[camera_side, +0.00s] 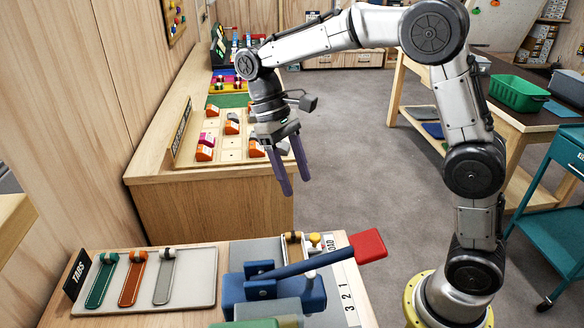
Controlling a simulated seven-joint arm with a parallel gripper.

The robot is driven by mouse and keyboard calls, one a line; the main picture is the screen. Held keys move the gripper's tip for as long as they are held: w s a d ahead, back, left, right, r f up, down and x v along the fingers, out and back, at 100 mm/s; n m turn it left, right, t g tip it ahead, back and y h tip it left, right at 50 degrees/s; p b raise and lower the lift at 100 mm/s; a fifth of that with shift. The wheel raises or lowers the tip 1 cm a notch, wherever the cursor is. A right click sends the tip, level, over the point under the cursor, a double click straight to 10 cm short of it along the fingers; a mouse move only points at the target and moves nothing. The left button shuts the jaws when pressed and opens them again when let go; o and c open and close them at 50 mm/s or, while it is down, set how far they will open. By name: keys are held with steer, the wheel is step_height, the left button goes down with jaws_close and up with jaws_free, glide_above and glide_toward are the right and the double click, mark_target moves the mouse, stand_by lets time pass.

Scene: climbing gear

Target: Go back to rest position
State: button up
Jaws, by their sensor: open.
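My gripper (287,188) hangs in the air with its two purple fingers pointing down. The fingers stand a little apart, with nothing between them. It is above the gap between the near bench and the wooden counter behind, higher than the blue lever press. My arm reaches from its base at the lower right up and over to the left. No separate rest marker shows.
The blue press (262,290) with a red-ended lever (369,246) stands below my gripper. A light tray (205,265) with several coloured tabs lies left. A wooden counter (215,190) with a block board is behind. A table with a green bin (519,93) stands right.

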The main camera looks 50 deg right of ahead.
steer(key=shift+w+r, duration=0.25)
steer(key=shift+r, duration=0.45)
steer(key=s+d+r+t, duration=0.35)
steer(key=s+r, duration=0.45)
steer(key=s, duration=0.3)
steer(key=s+f+t, duration=0.6)
steer(key=s+f, duration=0.1)
steer(key=shift+s+d, duration=0.35)
steer(key=shift+d, duration=0.05)
